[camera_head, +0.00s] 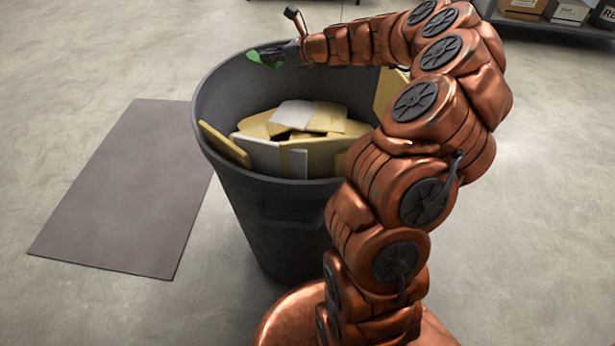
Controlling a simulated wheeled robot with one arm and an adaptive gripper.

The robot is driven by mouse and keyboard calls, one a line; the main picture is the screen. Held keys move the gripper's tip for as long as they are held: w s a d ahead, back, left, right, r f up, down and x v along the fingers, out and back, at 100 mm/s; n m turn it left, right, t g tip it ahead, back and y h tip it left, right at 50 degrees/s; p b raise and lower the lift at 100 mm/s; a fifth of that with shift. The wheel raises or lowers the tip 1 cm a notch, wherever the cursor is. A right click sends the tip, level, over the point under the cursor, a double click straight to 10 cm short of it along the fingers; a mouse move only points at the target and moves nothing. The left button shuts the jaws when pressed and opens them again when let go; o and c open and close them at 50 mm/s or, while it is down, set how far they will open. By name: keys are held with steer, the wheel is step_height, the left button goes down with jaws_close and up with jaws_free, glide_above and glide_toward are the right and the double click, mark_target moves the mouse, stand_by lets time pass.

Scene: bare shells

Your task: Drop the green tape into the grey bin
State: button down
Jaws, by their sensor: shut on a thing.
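The green tape (254,56) shows as a small green patch at the tip of my gripper (268,56). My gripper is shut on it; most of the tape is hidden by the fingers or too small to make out. The gripper and tape appear over the far left part of the grey bin (270,190), near its back rim in the picture. Their height above the rim is hard to tell. The bin is a dark grey round tub, upright on the floor. My copper arm hides its right side.
Inside the bin lie several yellowish and white pieces (310,117), some leaning on the wall. A flat grey-brown mat (130,185) lies on the concrete floor to the left. A shelf with boxes (565,12) stands at the top right. The floor around is mostly clear.

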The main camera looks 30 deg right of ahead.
steer(key=s+d+r+n+g+y, duration=0.25)
steer(key=s+d+n+y, duration=0.35)
steer(key=s, duration=0.5)
step_height(320, 180, down, 7)
steer(key=m+h+b, duration=0.1)
steer(key=b, duration=0.6)
steer(key=shift+d+r+g+h, duration=0.2)
steer(key=shift+d+g+h, duration=0.1)
steer(key=shift+g+h, duration=0.1)
steer(key=c, duration=1.1)
jaws_free()
steer(key=shift+c, duration=0.2)
steer(key=v, duration=1.2)
